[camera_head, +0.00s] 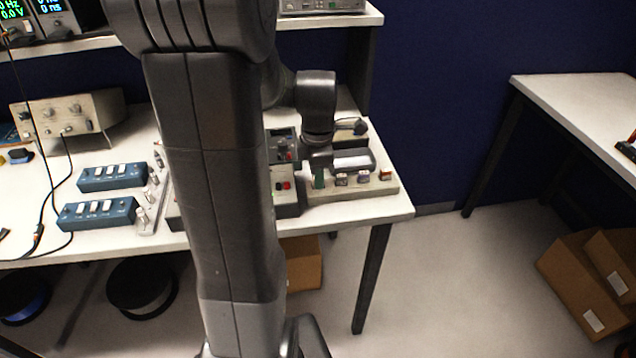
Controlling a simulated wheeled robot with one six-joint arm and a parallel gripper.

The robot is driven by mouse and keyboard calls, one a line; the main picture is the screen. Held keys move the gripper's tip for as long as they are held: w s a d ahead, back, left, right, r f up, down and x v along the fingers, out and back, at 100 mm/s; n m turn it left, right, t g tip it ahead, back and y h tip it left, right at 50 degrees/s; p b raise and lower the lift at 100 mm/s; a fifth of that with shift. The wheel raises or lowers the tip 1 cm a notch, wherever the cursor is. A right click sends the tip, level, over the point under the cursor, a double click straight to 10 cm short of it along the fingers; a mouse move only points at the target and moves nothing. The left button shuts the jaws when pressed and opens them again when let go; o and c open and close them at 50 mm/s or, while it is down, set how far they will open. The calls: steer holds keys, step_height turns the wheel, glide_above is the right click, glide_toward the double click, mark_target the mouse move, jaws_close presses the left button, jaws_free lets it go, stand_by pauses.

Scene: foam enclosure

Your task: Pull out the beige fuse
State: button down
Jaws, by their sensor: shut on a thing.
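My gripper (352,162) is at the fuse block (345,193) on the right end of the bench. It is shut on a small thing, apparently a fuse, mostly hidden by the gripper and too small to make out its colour. Small pieces stand in a row along the block: a green one (319,179), two pale-topped ones (341,180) and (364,178), and an orange-brown one (385,175). I cannot tell for sure which is the beige fuse.
Meters with red knobs (283,186) stand just left of the block. Blue switch boxes (112,177) and a beige instrument (68,115) are further left. A shelf (330,18) hangs above the back. Cardboard boxes (585,280) lie on the floor at right; open floor lies between the benches.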

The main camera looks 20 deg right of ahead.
steer(key=shift+r+p, duration=2.45)
steer(key=shift+r, duration=0.55)
